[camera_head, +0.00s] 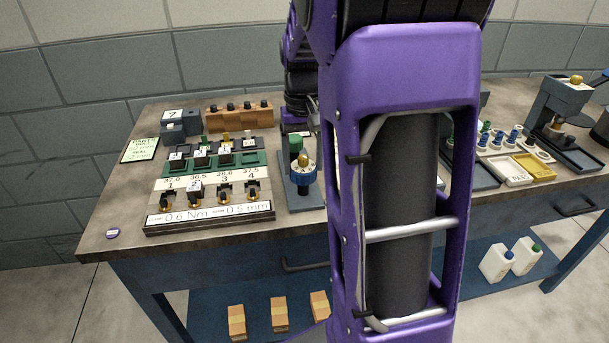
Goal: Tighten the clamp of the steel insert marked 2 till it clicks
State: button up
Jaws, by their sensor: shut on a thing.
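A small steel insert (195,187) with a mark that looks like 2 sits at place 2 of the low bench block (155,207). A small dark and brass clamp knob (194,201) shows just in front of it. Whether the clamp is tight cannot be told. The block's front label reads 0.6 Nm and 0.5 mm, and its places are numbered 1 to 4. My purple arm fills the middle of the view. Its dark wrist is behind it at the back of the bench, right of the block.
A green rack (262,171) with small marked pieces lies behind the block. A stand with a blue ring (302,177) is close to its right.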

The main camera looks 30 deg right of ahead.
jog(key=c, duration=0.5)
jog(key=shift+r, duration=0.1)
jog(key=shift+r+p, duration=1.65)
jog(key=shift+r, duration=0.05)
